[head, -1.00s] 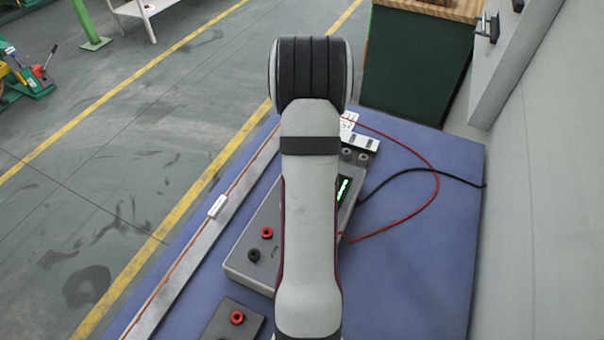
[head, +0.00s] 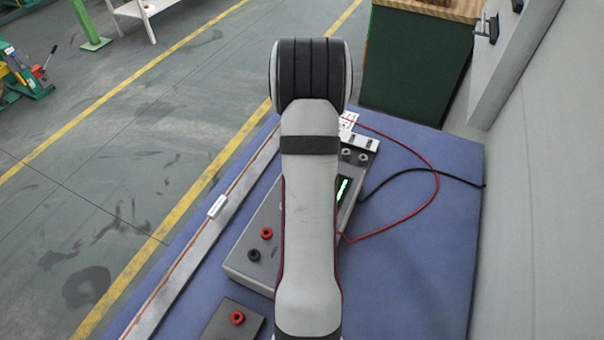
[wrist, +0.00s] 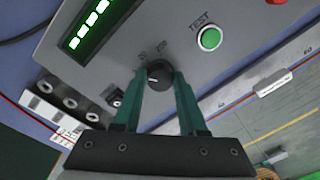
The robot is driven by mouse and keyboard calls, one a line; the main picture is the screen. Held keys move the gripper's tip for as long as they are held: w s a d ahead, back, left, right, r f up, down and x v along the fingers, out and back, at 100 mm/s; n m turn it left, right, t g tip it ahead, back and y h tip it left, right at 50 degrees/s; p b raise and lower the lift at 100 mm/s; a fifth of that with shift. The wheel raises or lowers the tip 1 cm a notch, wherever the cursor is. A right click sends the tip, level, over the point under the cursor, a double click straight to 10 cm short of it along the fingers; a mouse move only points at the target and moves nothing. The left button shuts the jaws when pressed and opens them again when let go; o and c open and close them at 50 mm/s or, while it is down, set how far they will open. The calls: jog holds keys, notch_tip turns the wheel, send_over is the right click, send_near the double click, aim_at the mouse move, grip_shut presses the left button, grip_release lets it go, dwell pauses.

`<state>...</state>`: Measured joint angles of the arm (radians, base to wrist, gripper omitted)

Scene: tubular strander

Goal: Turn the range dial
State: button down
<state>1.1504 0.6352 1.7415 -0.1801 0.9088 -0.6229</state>
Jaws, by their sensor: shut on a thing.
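The range dial is a small black round knob (wrist: 158,76) with a light pointer mark, on the grey instrument panel (wrist: 185,28) in the wrist view. My gripper (wrist: 160,80) has its two green fingers on either side of the dial, shut on it. In the head view my arm covers the middle of the grey instrument box (head: 240,262), so the dial and my gripper are hidden there. A green digital display (wrist: 90,22) is lit on the panel, its digits hard to read.
A green TEST button (wrist: 209,39) sits close to the dial. Red (head: 266,233) and black (head: 254,255) sockets are on the box. A red cable (head: 437,185) and a black cable (head: 460,178) cross the blue table (head: 425,270). A metal ruler strip (head: 190,245) runs along the left.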

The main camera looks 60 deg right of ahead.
jog(key=shift+n, duration=1.1)
jog(key=shift+c, duration=2.3)
grip_release()
notch_tip(320, 180, up, 16)
jog(key=shift+s+d, duration=0.2)
jog(key=shift+d, duration=0.1)
jog(key=shift+a+f, duration=0.1)
